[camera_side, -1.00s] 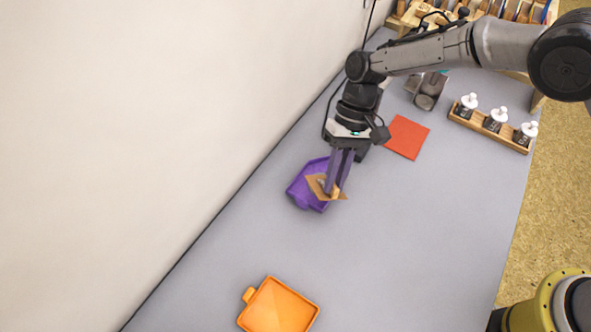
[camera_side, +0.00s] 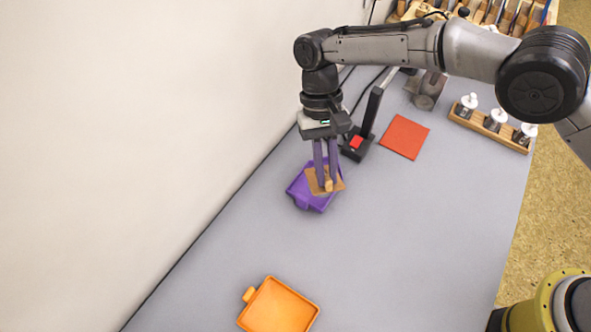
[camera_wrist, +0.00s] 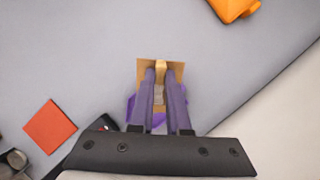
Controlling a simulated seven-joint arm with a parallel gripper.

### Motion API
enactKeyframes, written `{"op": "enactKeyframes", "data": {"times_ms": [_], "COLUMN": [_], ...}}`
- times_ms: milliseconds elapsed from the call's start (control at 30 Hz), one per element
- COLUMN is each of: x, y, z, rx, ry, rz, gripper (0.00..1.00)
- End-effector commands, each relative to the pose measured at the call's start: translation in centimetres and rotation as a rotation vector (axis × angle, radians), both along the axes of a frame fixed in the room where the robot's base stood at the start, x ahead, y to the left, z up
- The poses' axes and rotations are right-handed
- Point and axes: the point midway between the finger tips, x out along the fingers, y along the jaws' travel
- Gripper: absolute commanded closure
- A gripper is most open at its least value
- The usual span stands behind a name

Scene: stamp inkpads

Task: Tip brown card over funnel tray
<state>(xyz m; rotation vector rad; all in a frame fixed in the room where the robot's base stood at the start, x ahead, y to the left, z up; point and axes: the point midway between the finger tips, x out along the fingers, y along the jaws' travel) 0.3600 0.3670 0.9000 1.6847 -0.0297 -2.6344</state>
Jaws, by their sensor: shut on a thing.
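The brown card (camera_side: 338,184) is a small flat square with a light wooden handle block (camera_side: 328,186) on it. My gripper (camera_side: 325,181), with purple fingers, points down and is shut on that block. The card looks roughly level in the side view. The purple funnel tray (camera_side: 301,193) is under and just left of the card, partly hidden by it. In the wrist view the card (camera_wrist: 145,68) covers most of the purple tray (camera_wrist: 131,105). I cannot tell the gap between card and tray, or what lies on the card.
An orange tray (camera_side: 278,308) lies at the front. A red-orange square (camera_side: 404,137) lies to the right, near a black stand with a red top (camera_side: 356,143). A wooden rack (camera_side: 490,129) holds white-topped bottles. The wall is close on the left. The middle table is clear.

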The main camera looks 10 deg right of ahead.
Motion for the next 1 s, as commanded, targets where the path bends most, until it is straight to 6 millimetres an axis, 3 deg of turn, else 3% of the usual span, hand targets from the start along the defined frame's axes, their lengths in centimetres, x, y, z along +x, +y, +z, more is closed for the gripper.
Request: {"op": "enactKeyframes", "data": {"times_ms": [600, 1000], "x": [0.1, 0.0], "y": [2.1, 2.2], "z": [2.5, 2.9], "rx": [-0.312, -0.354], "ry": [-0.003, -0.002], "rz": [0.001, -0.001], "gripper": [1.0, 1.0]}}
